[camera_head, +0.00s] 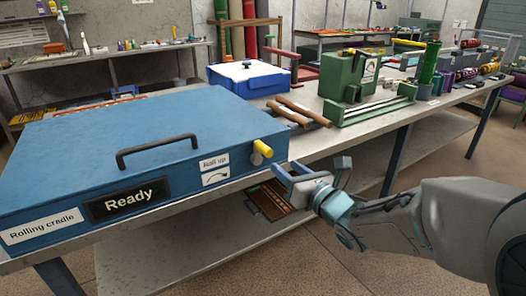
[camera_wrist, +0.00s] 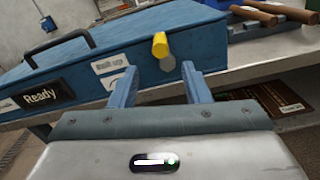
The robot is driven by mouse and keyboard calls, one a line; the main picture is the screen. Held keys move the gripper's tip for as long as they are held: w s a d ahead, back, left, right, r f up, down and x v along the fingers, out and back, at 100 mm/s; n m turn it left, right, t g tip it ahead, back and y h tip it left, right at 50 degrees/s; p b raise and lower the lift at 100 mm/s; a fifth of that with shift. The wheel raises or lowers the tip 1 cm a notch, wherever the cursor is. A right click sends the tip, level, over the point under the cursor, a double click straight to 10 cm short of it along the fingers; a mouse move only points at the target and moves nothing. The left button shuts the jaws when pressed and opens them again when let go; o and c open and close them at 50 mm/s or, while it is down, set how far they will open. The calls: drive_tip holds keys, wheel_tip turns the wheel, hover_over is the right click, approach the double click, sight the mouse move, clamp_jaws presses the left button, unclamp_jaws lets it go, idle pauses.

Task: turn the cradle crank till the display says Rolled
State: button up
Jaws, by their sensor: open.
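The rolling cradle (camera_head: 90,150) is a large blue box with a black handle on its lid. Its display (camera_head: 125,200) reads "Ready". The crank (camera_head: 263,149) has a yellow knob and sits at the right end of the front face, beside a "Roll up" label with a curved arrow. In the wrist view the crank knob (camera_wrist: 160,45) shows beyond and between my fingertips, with a grey hub beside it. My gripper (camera_head: 280,178) is open and empty, in front of and slightly below the crank, apart from it.
The cradle stands on a long grey workbench (camera_head: 440,103). Wooden-handled tools (camera_head: 300,112), a blue-and-white box (camera_head: 248,78) and a green machine (camera_head: 350,75) stand behind and to the right. A dark brown patterned piece (camera_head: 270,203) lies below the bench edge. The space before the crank is clear.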

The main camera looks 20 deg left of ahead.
sight(262, 148)
drive_tip(key=p+x, duration=0.1)
drive_tip(key=x, duration=1.1)
drive_tip(key=c, duration=0.9)
